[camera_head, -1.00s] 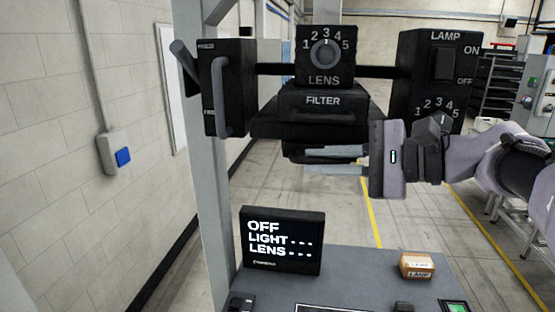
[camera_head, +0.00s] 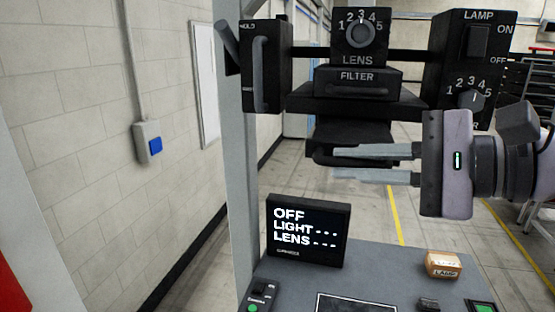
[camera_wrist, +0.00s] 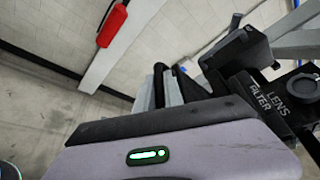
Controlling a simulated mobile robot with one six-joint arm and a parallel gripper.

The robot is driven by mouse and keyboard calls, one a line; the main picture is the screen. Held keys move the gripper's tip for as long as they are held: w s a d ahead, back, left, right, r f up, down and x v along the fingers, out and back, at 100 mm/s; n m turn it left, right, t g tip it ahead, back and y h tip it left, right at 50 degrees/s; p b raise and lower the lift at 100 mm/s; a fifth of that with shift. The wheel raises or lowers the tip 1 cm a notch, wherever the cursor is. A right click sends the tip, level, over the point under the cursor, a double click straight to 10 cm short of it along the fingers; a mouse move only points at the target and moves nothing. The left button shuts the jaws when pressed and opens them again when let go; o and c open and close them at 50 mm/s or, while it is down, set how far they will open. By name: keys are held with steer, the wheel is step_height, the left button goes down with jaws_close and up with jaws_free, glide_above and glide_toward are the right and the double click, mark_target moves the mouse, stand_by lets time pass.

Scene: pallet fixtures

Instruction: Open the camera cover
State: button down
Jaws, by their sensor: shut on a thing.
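The camera cover (camera_head: 352,134) is a black flap with a bar handle along its lower edge. It hangs tilted down below the black filter housing (camera_head: 358,83) in the head view. My gripper (camera_head: 343,162) comes from the right, its two grey fingers shut on the cover's handle at the lower edge. The fingers partly hide the handle. In the wrist view, my gripper's pale body fills the bottom and hides the grip; the filter housing (camera_wrist: 262,92) shows at the right.
A lens dial box (camera_head: 360,35) sits above the filter housing. A lamp box (camera_head: 470,60) stands right, close above my gripper. A box with a handle (camera_head: 266,68) is at left. Below are a display (camera_head: 308,232) reading OFF and a small lamp carton (camera_head: 443,264) on a grey table.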

steer(key=shift+w, duration=0.2)
steer(key=c, duration=1.7)
jaws_free()
steer(key=shift+d, duration=0.1)
steer(key=p+v, duration=1.2)
steer(key=v, duration=0.5)
steer(key=shift+s+d+f+p, duration=0.1)
steer(key=shift+s+f+p, duration=0.05)
steer(key=shift+p, duration=0.2)
